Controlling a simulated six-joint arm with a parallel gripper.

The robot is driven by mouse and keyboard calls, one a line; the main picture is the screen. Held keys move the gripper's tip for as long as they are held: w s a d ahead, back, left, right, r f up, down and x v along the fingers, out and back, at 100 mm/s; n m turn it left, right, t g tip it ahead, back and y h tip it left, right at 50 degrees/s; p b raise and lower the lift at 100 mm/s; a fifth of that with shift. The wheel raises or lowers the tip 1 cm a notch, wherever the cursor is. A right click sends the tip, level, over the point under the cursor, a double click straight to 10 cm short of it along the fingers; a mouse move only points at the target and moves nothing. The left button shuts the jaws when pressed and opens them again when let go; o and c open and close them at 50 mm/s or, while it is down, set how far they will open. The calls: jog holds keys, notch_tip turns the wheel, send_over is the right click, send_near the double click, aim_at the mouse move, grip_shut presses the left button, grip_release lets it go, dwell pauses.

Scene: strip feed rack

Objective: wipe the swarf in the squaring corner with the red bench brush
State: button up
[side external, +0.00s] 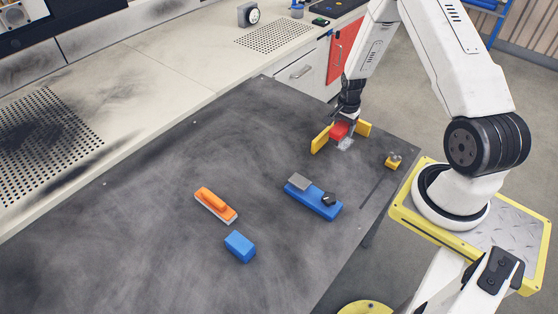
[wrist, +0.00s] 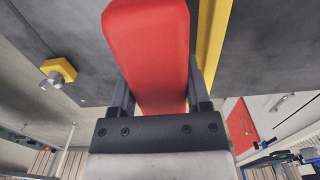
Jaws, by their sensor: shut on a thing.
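The red bench brush (side external: 339,130) is held between the jaws of my gripper (side external: 346,119), which is shut on it. In the wrist view, the brush's red body (wrist: 148,45) fills the middle between my fingers (wrist: 157,80). The squaring corner is made of yellow bars: a left bar (side external: 320,140) and a right bar (side external: 363,128). The brush is low between them; I cannot tell whether it touches the table. One yellow bar (wrist: 212,45) shows right beside the brush in the wrist view. A pale grey patch (side external: 345,144), perhaps swarf, lies at the brush's near side.
A yellow block with a metal knob (side external: 393,161) sits near the right edge. Table left of the corner is clear.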

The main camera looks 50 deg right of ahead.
aim_at(348, 140)
jog(key=shift+s+d, duration=0.1)
jog(key=shift+d, duration=0.1)
jog(key=shift+f, duration=0.15)
jog(key=shift+f, duration=2.3)
jog(key=shift+f, duration=0.6)
jog(key=shift+d, duration=0.1)
jog(key=shift+d+f, duration=0.15)
jog(key=shift+d, duration=1.9)
grip_shut()
jog(key=shift+d, duration=0.2)
